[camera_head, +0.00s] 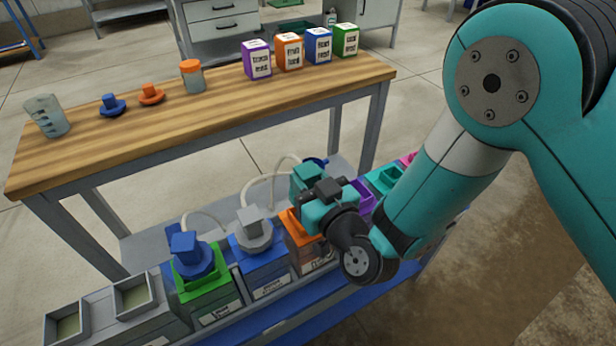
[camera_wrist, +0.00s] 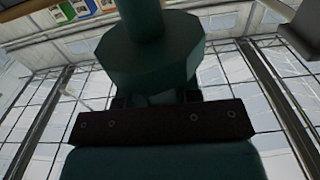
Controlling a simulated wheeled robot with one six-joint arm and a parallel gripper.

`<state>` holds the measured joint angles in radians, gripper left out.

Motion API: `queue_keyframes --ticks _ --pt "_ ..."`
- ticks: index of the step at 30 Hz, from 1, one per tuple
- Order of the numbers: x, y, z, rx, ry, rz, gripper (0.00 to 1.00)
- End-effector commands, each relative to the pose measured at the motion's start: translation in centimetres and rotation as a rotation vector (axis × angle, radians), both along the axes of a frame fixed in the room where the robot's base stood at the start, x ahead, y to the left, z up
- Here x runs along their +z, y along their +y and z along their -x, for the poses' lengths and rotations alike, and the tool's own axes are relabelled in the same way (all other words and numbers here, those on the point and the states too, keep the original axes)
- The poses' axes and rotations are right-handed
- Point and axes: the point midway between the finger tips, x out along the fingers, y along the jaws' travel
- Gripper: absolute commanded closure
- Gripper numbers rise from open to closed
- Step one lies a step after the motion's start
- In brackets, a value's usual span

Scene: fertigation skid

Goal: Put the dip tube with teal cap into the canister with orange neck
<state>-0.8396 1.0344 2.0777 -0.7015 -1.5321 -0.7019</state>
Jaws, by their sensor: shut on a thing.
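My gripper (camera_head: 318,193) is shut on the teal cap (camera_head: 306,177) of the dip tube. In the wrist view the teal cap (camera_wrist: 150,62) fills the upper middle, just beyond the dark gripper bar (camera_wrist: 160,122). The canister with orange neck (camera_head: 303,257) stands in the row on the low blue bench, below and slightly left of the gripper. Its orange neck (camera_head: 291,226) is partly covered by my gripper and wrist. The tube below the cap is hidden, so I cannot tell whether its tip is inside the neck.
Left of it stand a blue-necked canister (camera_head: 262,270) with a grey cap and a green-necked canister (camera_head: 208,300) with a blue cap. Purple (camera_head: 362,195) and teal (camera_head: 384,180) necks are close right. Pale hoses (camera_head: 262,180) arch behind. A wooden table (camera_head: 150,135) is behind.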

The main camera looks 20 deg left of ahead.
Motion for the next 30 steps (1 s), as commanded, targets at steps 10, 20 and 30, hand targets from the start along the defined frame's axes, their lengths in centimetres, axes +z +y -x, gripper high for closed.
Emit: queue_keyframes --ticks 10,20,30 --pt "-3.7 0.0 0.0 0.000 -0.001 -0.001 1.00" --pt "-4.6 0.0 0.0 0.000 0.000 -0.001 1.00" --pt "-4.6 0.0 0.0 0.000 0.000 -0.001 0.46"
